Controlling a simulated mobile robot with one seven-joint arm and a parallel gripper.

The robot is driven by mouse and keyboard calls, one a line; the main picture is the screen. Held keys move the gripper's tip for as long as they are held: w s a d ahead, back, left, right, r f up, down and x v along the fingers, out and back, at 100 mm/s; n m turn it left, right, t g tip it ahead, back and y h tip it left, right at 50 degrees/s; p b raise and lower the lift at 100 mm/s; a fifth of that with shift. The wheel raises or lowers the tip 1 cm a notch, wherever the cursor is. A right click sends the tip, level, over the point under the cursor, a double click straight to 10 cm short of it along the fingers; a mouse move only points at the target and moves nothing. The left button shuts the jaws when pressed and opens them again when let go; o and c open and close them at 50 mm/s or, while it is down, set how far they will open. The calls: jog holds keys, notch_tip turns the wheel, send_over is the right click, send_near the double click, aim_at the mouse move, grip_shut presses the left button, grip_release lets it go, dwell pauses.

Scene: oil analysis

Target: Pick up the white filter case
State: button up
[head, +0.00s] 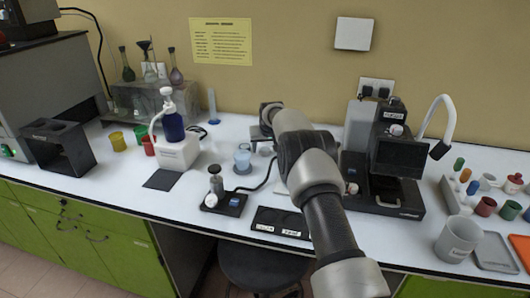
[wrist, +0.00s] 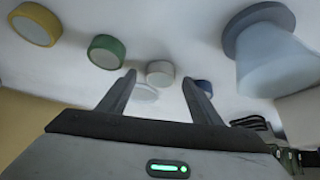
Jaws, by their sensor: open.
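In the wrist view a small round white filter case (wrist: 160,72) lies on the white surface, between and just beyond my fingertips. My gripper (wrist: 158,80) is open and empty, with one finger on each side of the line to the case. I see no finger touching it. A green case (wrist: 106,52) and a yellow case (wrist: 36,25) lie to the left, and a blue case (wrist: 203,87) lies beside the right finger. In the head view my arm hides the white case and my fingers.
In the head view a black instrument (head: 398,155) stands right of my arm, and a bottle dispenser (head: 173,128) stands left. A grey beaker (head: 457,240) is at the front right.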

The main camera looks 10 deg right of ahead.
jog(key=c, duration=1.1)
jog(key=shift+c, duration=0.2)
